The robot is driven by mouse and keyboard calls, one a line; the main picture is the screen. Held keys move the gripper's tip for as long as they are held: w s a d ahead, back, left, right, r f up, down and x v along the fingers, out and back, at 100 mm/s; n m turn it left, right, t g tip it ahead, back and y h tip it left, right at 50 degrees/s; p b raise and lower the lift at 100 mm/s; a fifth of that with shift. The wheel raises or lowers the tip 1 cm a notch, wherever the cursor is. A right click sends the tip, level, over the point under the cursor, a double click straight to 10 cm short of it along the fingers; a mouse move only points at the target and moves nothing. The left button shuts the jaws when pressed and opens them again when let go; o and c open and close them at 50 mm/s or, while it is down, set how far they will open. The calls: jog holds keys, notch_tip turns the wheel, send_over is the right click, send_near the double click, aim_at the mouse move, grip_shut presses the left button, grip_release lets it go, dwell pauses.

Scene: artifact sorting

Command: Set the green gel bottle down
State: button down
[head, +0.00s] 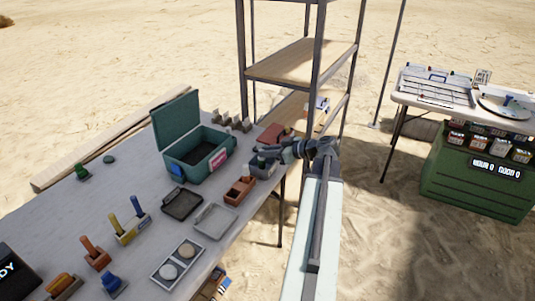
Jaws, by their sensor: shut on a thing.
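My gripper (270,152) is at the end of my arm, over the table's right edge, just above a small grey bin (263,169). It is shut on a small dark thing at its tips. This appears to be the green gel bottle (261,160), mostly hidden by the jaws and too small to make out clearly. I cannot tell whether the bottle touches the bin.
An open teal case (187,157) stands left of the gripper. A reddish-brown box (239,191), a dark tray (182,204) and a grey tray (214,221) lie nearer. A metal shelf (318,75) rises behind. Several handled tools stand at the table's left front.

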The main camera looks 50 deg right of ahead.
jog(key=shift+f, duration=0.25)
jog(key=c, duration=1.3)
grip_release()
jog(key=shift+r, duration=0.1)
jog(key=p+v, duration=0.4)
jog(key=v, duration=0.8)
jog(key=shift+r+p, duration=0.2)
jog(key=shift+p, duration=0.2)
